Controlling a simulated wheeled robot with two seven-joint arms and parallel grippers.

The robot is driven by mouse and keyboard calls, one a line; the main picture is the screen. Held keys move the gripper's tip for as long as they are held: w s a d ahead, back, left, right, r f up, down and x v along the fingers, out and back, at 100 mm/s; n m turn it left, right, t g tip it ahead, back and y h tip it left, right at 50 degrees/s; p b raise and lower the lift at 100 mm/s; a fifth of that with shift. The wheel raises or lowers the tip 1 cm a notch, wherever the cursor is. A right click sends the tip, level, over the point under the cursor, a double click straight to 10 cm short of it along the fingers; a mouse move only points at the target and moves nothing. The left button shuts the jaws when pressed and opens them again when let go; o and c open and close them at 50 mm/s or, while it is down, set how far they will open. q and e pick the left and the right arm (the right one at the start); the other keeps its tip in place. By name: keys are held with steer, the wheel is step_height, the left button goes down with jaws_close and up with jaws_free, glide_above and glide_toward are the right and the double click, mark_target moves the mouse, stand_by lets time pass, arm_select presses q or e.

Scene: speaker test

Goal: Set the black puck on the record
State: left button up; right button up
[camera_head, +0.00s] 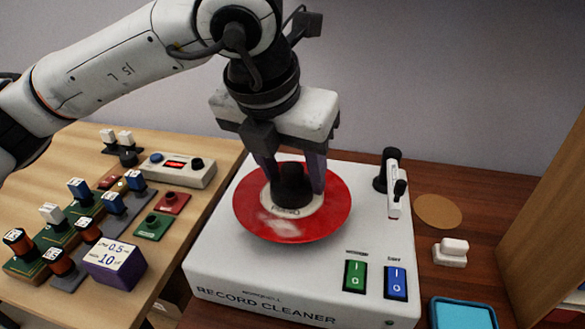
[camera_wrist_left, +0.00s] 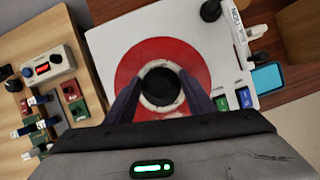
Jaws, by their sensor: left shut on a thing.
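The black puck (camera_head: 292,184) is over the middle of the red record (camera_head: 256,219), on its pale centre label. My left gripper (camera_head: 293,188) points down and is shut on the puck, one finger on each side. In the left wrist view the puck (camera_wrist_left: 160,85) sits between the fingertips, centred on the record (camera_wrist_left: 135,58) with a ring of label around it. I cannot tell whether the puck's underside touches the label. The record lies on the white record cleaner (camera_head: 300,275). My right gripper is not in view.
The cleaner has a black-and-white arm post (camera_head: 391,185) at its right and green (camera_head: 354,275) and blue (camera_head: 396,282) switches in front. A blue tray (camera_head: 462,315) and white block (camera_head: 452,251) stand right. Electronic parts and a purple box (camera_head: 115,263) crowd the left table.

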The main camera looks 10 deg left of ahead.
arm_select(q)
steer(key=o, duration=1.7)
steer(key=shift+r, duration=0.1)
steer(key=shift+r+p, duration=1.3)
steer(key=shift+r, duration=1.15)
